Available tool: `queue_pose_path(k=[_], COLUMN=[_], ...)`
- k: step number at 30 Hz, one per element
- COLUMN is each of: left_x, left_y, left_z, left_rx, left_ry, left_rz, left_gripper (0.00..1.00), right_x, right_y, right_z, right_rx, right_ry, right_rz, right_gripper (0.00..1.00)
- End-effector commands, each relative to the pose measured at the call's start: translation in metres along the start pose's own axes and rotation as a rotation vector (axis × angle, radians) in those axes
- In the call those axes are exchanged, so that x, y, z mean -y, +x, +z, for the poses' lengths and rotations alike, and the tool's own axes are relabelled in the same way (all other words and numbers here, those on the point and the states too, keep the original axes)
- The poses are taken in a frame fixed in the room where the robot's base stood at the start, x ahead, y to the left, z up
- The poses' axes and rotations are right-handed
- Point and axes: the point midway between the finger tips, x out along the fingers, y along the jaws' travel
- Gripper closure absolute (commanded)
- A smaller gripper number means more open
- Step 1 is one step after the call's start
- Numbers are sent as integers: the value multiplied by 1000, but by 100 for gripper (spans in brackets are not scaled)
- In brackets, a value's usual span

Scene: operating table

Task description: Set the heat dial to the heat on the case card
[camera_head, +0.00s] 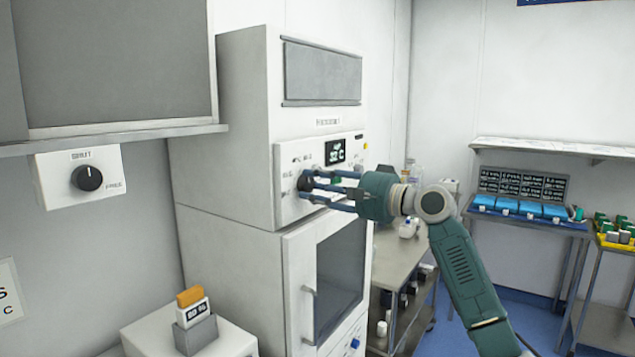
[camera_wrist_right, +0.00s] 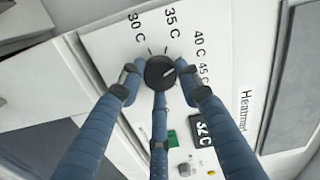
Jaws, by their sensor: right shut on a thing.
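The heat dial (camera_wrist_right: 158,73) is a round black knob on the front panel of the white cabinet (camera_head: 240,150). Around it are marks for 30 C, 35 C, 40 C and 45 C in the right wrist view. Its pale pointer line leans to the upper right, roughly towards the 40 C side. A small display (camera_wrist_right: 209,127) reads about 32 C; it also shows in the head view (camera_head: 335,151). My right gripper (camera_head: 309,182) is shut on the dial, its blue fingers around the knob. My left gripper is out of view. I cannot tell which item is the case card.
A box marked SHUT and FREE with a black knob (camera_head: 87,177) hangs at the left. A grey holder (camera_head: 195,335) with an orange-topped white card stands low in front. A wall sign (camera_head: 8,290) is cut off at the left. A trolley (camera_head: 400,262) stands behind my arm.

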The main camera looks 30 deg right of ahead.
Motion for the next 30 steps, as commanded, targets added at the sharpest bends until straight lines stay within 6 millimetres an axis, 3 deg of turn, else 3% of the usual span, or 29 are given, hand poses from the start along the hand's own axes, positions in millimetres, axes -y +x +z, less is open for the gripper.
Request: queue_pose_path(k=[18,19,21,30], left_x=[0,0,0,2], left_y=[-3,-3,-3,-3], left_z=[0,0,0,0], left_rx=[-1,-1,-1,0], left_ry=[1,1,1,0], left_rz=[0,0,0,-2], left_gripper=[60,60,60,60], right_x=[-4,-4,-4,-1], right_y=[2,2,2,0], right_z=[5,5,5,2], right_rx=[11,11,11,4], right_ry=[45,45,45,43], right_rz=[8,8,9,3], right_gripper=[92,64,50,47])
